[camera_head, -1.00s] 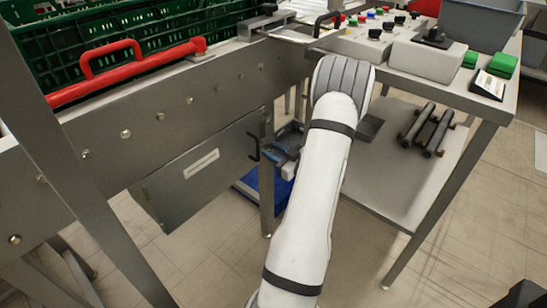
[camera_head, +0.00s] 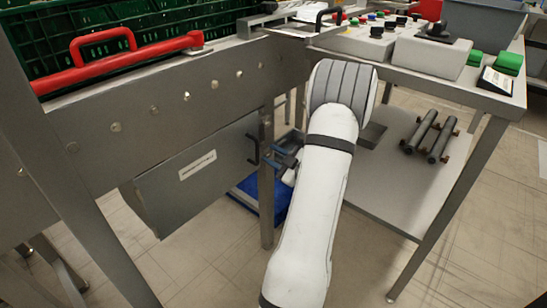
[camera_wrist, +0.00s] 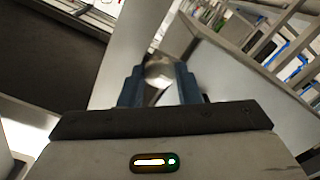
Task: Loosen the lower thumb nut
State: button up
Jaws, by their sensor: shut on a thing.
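In the wrist view, a shiny, round metal thumb nut (camera_wrist: 160,70) sits between the two blue-grey fingers of my gripper (camera_wrist: 158,84). The fingers are shut on it from both sides. A grey metal post lies behind it. In the head view, my gripper (camera_head: 284,158) is at the conveyor's leg post (camera_head: 266,190), below the frame beam. The nut cannot be made out there, and my arm covers part of the area to the right.
A red bar (camera_head: 130,70) runs above the beam.

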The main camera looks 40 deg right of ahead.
jog(key=o, duration=1)
jog(key=shift+c, duration=0.2)
jog(key=s+p, duration=0.2)
jog(key=s, duration=0.5)
jog(key=shift+s+d, duration=0.35)
jog(key=shift+s, duration=0.05)
